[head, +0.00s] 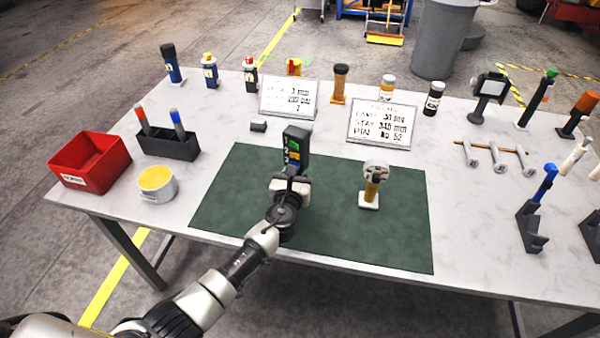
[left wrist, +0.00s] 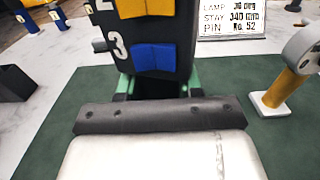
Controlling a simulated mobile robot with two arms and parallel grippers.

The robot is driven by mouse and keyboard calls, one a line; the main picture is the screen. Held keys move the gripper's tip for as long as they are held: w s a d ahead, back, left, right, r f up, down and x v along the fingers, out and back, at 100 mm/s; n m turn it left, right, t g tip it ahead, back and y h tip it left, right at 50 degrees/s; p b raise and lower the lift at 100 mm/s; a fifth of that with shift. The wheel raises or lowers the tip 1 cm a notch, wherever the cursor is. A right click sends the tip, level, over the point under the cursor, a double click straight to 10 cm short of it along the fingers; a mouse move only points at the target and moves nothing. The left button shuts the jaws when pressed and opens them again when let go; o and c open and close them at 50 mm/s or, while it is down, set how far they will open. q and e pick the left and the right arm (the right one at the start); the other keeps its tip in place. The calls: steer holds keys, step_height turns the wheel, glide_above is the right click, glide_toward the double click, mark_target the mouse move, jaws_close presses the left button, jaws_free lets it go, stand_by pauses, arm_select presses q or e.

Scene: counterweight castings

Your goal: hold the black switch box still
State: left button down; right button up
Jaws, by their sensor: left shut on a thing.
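The black switch box (head: 296,146) stands upright over the green mat (head: 240,190), with coloured rockers on its face. In the left wrist view the switch box (left wrist: 150,45) fills the upper middle, showing a yellow rocker, a blue rocker and the numeral 3. My left gripper (head: 291,180) is shut on the lower part of the box. The gripper hides the box's base, so I cannot tell whether it touches the mat. My right gripper is in neither view.
A yellow-handled piece with a round grey head (head: 372,185) stands right of the box on the mat. Two written cards (head: 382,125) stand behind. A red bin (head: 90,162), a yellow-topped cup (head: 157,183) and a dark pen holder (head: 168,145) are at left.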

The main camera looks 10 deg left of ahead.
arm_select(q)
steer(key=shift+w+a+f+b, duration=0.35)
steer(key=shift+a+f+b, duration=0.1)
steer(key=shift+a+b, duration=0.1)
steer(key=shift+w+a+f+b, duration=0.3)
steer(key=shift+a+f+b, duration=0.15)
steer(key=shift+a, duration=0.05)
steer(key=shift+w+a+f+b, duration=0.55)
steer(key=shift+a+f+b, duration=0.2)
steer(key=shift+a+b, duration=0.15)
steer(key=shift+w+a+f+b, duration=0.5)
steer(key=shift+a+f+b, duration=0.25)
steer(key=shift+b, duration=0.25)
steer(key=shift+f+b, duration=0.8)
steer(key=shift+b, duration=0.05)
steer(key=shift+s+f, duration=0.1)
steer(key=shift+f, duration=0.2)
stand_by(0.6)
steer(key=c, duration=1.2)
jaws_free()
steer(key=shift+f, duration=0.15)
steer(key=shift+c, duration=0.2)
jaws_close()
